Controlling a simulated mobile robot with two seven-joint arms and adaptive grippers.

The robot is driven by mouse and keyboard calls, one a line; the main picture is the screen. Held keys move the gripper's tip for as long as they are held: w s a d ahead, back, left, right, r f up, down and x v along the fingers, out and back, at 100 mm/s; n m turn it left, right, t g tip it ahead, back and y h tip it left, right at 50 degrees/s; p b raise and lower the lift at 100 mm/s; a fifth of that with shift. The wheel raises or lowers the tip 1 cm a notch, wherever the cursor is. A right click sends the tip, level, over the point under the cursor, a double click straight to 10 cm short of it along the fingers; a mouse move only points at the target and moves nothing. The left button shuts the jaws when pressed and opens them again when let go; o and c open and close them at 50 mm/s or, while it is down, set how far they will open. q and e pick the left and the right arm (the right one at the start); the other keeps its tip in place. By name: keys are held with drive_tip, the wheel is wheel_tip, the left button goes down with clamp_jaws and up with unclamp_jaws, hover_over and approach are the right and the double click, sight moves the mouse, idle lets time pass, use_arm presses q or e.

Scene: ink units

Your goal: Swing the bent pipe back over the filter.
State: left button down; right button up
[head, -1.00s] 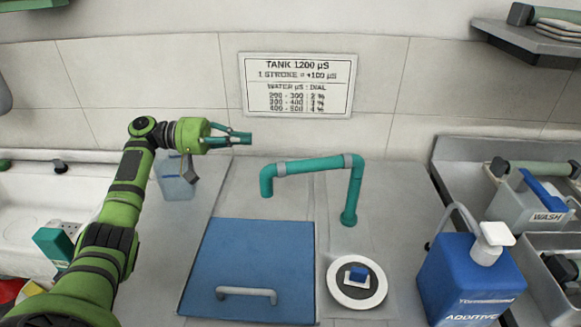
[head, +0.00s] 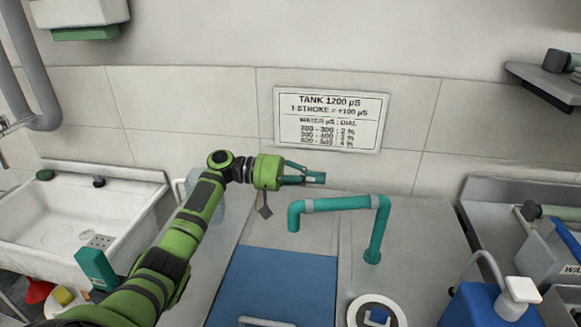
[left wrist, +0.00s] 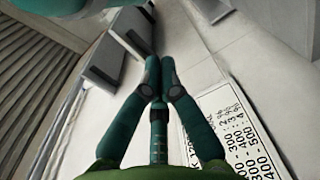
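The teal bent pipe (head: 340,204) rises from its foot on the grey counter, bends, and runs left to a downturned open end. This end is beside the blue panel's far edge, away from the round white piece with a dark ring (head: 352,311), which may be the filter; the bottom edge cuts it off. My left gripper (head: 318,178) shows just above the pipe's left end, apart from it in the picture, pointing right. In the left wrist view its fingers (left wrist: 159,75) are together with nothing visible between them. My right gripper is not in view.
A blue panel (head: 275,283) with a grey handle lies in the counter. A blue additive jug (head: 470,307) with a white pump stands right. A white sink (head: 60,220) is at the left. A sign (head: 330,118) hangs on the wall behind the pipe.

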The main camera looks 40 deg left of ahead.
use_arm(q)
drive_tip(key=s+d+p, duration=0.2)
drive_tip(key=d, duration=0.1)
drive_tip(key=shift+s+f, duration=0.4)
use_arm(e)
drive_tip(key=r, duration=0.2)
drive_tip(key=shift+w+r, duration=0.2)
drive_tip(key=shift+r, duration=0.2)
